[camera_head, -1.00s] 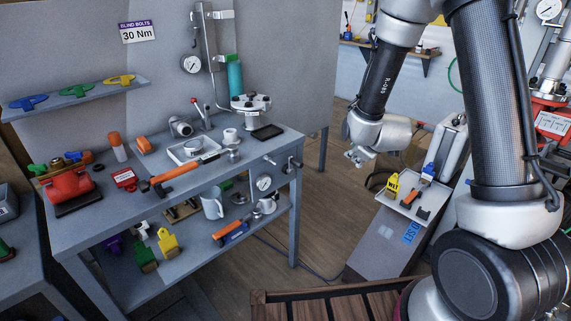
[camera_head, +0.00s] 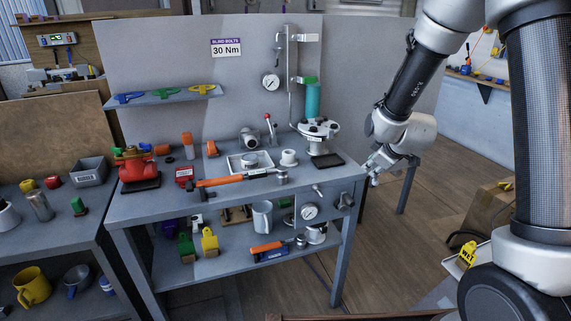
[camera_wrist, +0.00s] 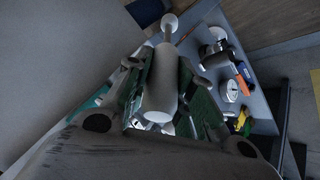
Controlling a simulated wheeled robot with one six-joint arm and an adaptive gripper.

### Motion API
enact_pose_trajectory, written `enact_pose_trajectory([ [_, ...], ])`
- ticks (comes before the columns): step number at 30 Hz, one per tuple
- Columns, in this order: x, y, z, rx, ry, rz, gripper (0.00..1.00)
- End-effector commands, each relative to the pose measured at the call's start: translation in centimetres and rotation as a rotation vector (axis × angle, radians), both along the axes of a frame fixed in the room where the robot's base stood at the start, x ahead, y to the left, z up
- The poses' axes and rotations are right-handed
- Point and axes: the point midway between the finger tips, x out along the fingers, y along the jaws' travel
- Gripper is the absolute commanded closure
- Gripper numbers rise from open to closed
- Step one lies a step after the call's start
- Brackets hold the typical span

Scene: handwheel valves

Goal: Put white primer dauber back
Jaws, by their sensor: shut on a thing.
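My gripper (camera_head: 372,172) is to the right of the workbench's right end, at about the height of its top. In the wrist view my gripper (camera_wrist: 165,105) is shut on a pale cylinder with a thin stem and a round end, which looks like the white primer dauber (camera_wrist: 163,85). The dauber is too small to make out in the head view. A small white pot (camera_head: 288,158) stands on the bench top (camera_head: 225,207), left of the black tray; whether it belongs to the dauber I cannot tell.
A handwheel valve (camera_head: 319,130) and black tray (camera_head: 327,161) stand at the bench's right end. Knobs (camera_head: 345,200) stick out below the right edge.

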Motion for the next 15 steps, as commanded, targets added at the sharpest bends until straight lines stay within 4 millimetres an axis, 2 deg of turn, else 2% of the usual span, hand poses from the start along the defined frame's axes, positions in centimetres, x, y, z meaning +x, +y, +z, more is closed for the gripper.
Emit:
enact_pose_trajectory([
  [1,0.6,0.5,1.3,0.008,0.004,0.006,1.00],
  [4,1.4,1.4,3.2,0.021,0.030,0.025,1.00],
  [10,1.7,2.7,4.9,0.035,0.061,0.050,1.00],
  [15,2.3,5.3,9.0,0.061,0.113,0.057,1.00],
])
